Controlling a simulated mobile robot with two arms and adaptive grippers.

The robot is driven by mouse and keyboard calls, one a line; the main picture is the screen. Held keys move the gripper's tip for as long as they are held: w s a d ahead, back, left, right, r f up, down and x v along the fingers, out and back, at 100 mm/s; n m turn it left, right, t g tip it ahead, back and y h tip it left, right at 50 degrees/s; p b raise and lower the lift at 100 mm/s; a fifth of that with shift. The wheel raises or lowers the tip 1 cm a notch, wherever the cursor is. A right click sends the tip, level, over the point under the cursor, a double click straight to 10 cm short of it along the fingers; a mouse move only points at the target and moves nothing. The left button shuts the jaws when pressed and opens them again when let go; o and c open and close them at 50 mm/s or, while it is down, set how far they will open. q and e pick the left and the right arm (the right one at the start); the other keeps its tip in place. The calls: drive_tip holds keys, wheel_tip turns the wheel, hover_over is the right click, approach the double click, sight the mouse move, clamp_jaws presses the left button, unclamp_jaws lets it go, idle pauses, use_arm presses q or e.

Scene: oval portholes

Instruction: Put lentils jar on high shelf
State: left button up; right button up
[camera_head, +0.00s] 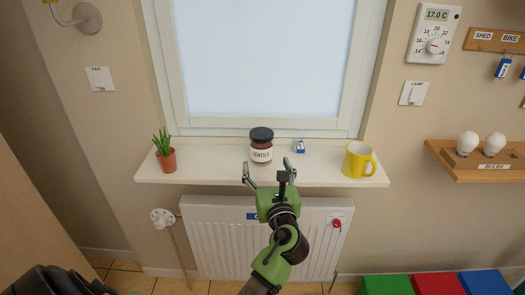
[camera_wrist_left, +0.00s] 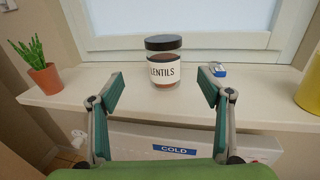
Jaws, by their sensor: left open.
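The lentils jar (camera_head: 261,147) stands upright on the white window sill (camera_head: 215,172), with a dark lid and a white label reading LENTILS. It also shows in the left wrist view (camera_wrist_left: 163,62), centred beyond the fingers. My left gripper (camera_head: 267,170) is open and empty in front of the jar, at the sill's front edge. In the left wrist view its two fingers (camera_wrist_left: 162,84) are spread wide, one on each side of the jar's lower part, with the jar apart from them. My right gripper is not in view. No high shelf can be clearly made out.
A potted plant (camera_head: 167,155) stands left on the sill, a small blue-and-white item (camera_head: 299,146) right of the jar, and a yellow mug (camera_head: 358,160) farther right. A radiator (camera_head: 230,235) is below. A wooden shelf (camera_head: 450,156) holding bulbs is on the right wall.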

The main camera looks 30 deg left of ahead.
sight(262, 146)
use_arm(q)
drive_tip(key=p+x, duration=0.1)
drive_tip(key=x, duration=0.7)
drive_tip(key=shift+w+d, duration=0.1)
drive_tip(key=shift+d, duration=0.05)
drive_tip(key=shift+w+a+p, duration=0.4)
drive_tip(key=shift+w+a, duration=0.05)
drive_tip(key=shift+w, duration=0.1)
drive_tip(key=shift+p+x, duration=0.5)
drive_tip(key=shift+x, duration=1.8)
drive_tip(key=shift+d, duration=0.15)
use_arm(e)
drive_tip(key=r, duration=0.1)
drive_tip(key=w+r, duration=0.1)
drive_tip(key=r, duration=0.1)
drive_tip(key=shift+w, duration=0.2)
use_arm(q)
drive_tip(key=shift+c, duration=0.3)
drive_tip(key=c, duration=1.6)
drive_tip(key=shift+w+r, duration=0.1)
drive_tip(key=shift+c, duration=0.6)
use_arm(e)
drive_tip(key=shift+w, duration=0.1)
